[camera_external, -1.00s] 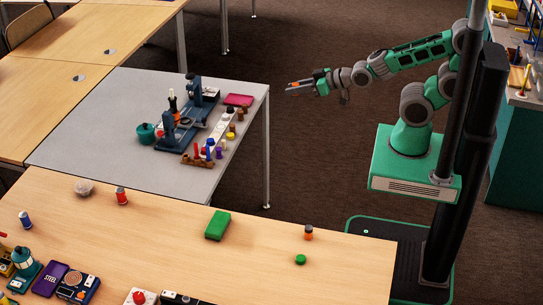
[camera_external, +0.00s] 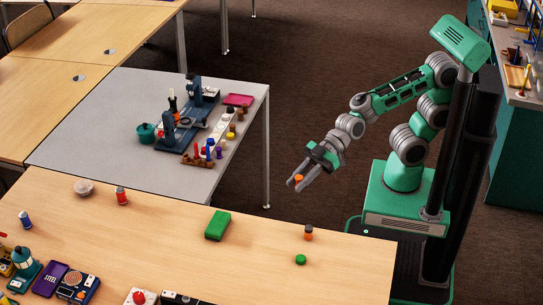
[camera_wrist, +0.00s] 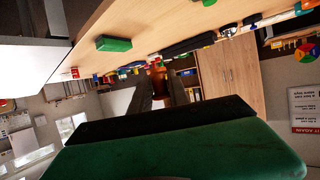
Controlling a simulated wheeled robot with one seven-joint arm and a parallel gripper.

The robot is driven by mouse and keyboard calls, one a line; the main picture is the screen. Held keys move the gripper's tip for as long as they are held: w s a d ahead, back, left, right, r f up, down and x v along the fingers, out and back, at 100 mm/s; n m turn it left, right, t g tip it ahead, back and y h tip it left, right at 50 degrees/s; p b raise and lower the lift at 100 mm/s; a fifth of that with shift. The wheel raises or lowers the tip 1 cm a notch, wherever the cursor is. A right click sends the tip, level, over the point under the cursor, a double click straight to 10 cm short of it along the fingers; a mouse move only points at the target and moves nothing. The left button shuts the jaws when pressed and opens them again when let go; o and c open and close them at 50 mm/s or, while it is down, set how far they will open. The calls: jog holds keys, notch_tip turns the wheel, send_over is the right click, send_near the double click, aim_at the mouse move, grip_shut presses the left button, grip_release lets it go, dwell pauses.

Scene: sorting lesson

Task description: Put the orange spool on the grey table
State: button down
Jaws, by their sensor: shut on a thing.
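My gripper (camera_external: 299,181) is shut on the orange spool (camera_external: 298,178), which shows as a small orange piece between the fingertips. The gripper points down and to the left, in the air beyond the far edge of the near wooden table. In the wrist view the spool (camera_wrist: 157,66) is a dark orange shape between the two dark fingers, partly hidden by them. The grey table (camera_external: 90,130) stands to the left of my gripper, behind the wooden table. Its left and front parts are bare.
On the grey table stand a blue device (camera_external: 178,132), a teal pot (camera_external: 146,133), a magenta tray (camera_external: 239,100) and several small pegs. The near wooden table (camera_external: 180,250) carries a green block (camera_external: 218,225), an orange spool with dark top (camera_external: 308,233) and a red spool (camera_external: 121,196).

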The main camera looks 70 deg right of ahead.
jog(key=s+a+f+n+g, duration=0.1)
jog(key=s+a, duration=0.2)
jog(key=b, duration=0.3)
send_over(265, 245)
jog(key=s, duration=0.1)
jog(key=shift+g+y, duration=0.3)
jog(key=shift+y, duration=0.1)
jog(key=f, duration=0.8)
jog(key=shift+d+f, duration=0.35)
jog(key=shift+w+a+f, duration=0.15)
jog(key=shift+w+f, duration=0.05)
jog(key=shift+f, duration=0.05)
jog(key=shift+w+a+f+b, duration=0.15)
jog(key=shift+f+b, duration=0.15)
jog(key=shift+f, duration=0.6)
jog(key=shift+w+a+f+b, duration=0.15)
jog(key=shift+f+b, duration=0.15)
jog(key=shift+f, duration=0.55)
jog(key=shift+f, duration=0.25)
jog(key=c, duration=1.3)
grip_release()
jog(key=shift+o, duration=0.2)
